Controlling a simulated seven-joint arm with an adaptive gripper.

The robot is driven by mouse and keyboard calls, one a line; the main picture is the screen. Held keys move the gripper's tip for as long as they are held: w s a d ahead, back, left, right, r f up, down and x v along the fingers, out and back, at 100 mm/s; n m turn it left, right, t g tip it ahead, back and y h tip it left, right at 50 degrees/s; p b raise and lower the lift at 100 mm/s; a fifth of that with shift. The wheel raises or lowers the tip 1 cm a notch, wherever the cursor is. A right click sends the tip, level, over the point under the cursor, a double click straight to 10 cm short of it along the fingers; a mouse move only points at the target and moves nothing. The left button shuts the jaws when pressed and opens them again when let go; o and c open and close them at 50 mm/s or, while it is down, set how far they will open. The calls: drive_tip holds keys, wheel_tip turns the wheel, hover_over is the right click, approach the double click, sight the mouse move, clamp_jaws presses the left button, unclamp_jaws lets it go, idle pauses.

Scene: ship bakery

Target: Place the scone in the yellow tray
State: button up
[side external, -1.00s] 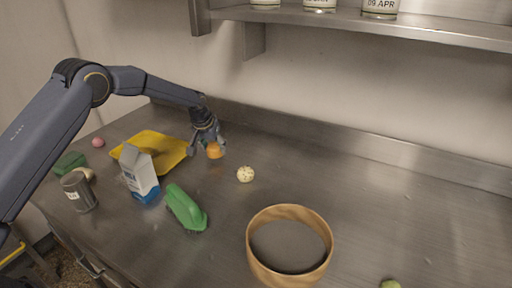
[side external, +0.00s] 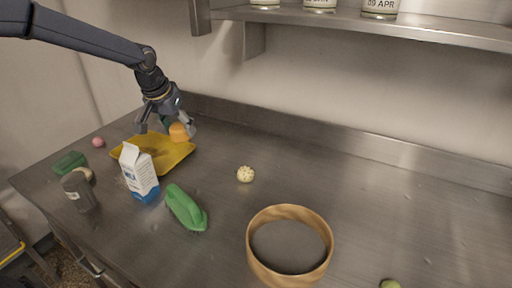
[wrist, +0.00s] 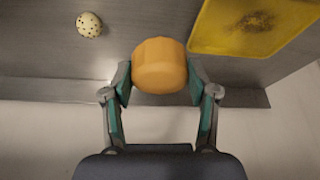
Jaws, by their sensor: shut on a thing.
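The scone (side external: 179,132), a rounded golden-orange piece, is held between the fingertips of my gripper (side external: 168,127). My gripper is shut on it and holds it up off the counter. In the wrist view the scone (wrist: 160,65) sits between both fingers of my gripper (wrist: 160,76). The yellow tray (side external: 181,154) lies flat at the left rear of the counter, with a dark speckled patch on its floor. In the side view the scone overlaps the tray's back right part. In the wrist view the tray (wrist: 222,42) shows to the right of the scone.
A milk carton (side external: 139,172) stands close in front of the tray. A green brush (side external: 185,207), a grey can (side external: 78,190) and a green block (side external: 69,163) are nearby. The right counter is mostly clear.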

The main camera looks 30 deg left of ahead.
drive_tip(key=shift+s+a+r, duration=0.1)
drive_tip(key=shift+a+r, duration=0.2)
drive_tip(key=shift+r, duration=0.25)
drive_tip(key=shift+s+a+r, duration=0.1)
drive_tip(key=shift+a+r, duration=0.2)
drive_tip(key=shift+r, duration=0.25)
drive_tip(key=s+a+n+y, duration=0.1)
drive_tip(key=s+a+n, duration=0.15)
drive_tip(key=a, duration=0.55)
drive_tip(key=s+a+n+y, duration=0.15)
drive_tip(key=s+a, duration=0.25)
drive_tip(key=a, duration=0.5)
approach(154, 151)
drive_tip(key=shift+w+a+f+g+h, duration=0.15)
drive_tip(key=shift+w+a+h, duration=0.1)
drive_tip(key=shift+w+a, duration=0.2)
drive_tip(key=shift+w+a+f+g+h, duration=0.15)
drive_tip(key=shift+w+a+h, duration=0.05)
drive_tip(key=shift+w+a, duration=0.25)
drive_tip(key=shift+w+a+f, duration=0.1)
drive_tip(key=shift+w+f, duration=0.15)
drive_tip(key=shift+f, duration=0.2)
drive_tip(key=shift+w+f, duration=0.15)
drive_tip(key=shift+f, duration=1.5)
drive_tip(key=shift+f, duration=0.1)
